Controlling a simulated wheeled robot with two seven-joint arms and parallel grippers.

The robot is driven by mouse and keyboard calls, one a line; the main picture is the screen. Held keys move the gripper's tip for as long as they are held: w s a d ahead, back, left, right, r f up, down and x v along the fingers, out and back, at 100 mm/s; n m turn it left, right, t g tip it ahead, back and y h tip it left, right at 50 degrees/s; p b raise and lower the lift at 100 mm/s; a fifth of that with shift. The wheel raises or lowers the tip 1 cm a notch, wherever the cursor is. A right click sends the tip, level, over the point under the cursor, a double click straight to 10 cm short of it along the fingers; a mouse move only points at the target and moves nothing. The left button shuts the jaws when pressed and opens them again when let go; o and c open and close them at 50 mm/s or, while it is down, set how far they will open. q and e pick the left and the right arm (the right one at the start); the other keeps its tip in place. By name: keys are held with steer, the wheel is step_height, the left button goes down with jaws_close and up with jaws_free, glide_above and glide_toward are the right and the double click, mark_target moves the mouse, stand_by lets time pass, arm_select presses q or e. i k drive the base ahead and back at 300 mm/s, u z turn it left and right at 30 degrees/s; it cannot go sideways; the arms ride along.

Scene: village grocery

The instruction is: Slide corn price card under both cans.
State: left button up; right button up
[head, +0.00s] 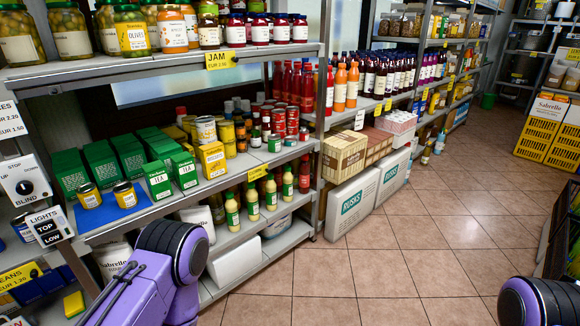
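Two small cans with yellow labels, the left can (88,195) and the right can (125,194), stand upright side by side on a flat blue piece (150,199) at the front left of the middle shelf (205,193). I cannot make out a card that reads corn. A white price card (9,120) is cut off at the left edge, and its product name is not readable. My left arm shows at the bottom left and my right arm at the bottom right corner. Neither gripper's fingers are in the picture.
Green tea boxes (158,181) stand right of and behind the cans. A blind switch box (24,182) and a lights switch (49,226) are at the left. An upper shelf (160,64) with jars overhangs. The tiled floor (400,255) is clear.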

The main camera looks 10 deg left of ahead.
mark_target(256, 173)
steer(key=u, duration=0.15)
steer(key=i, duration=1)
steer(key=u, duration=0.5)
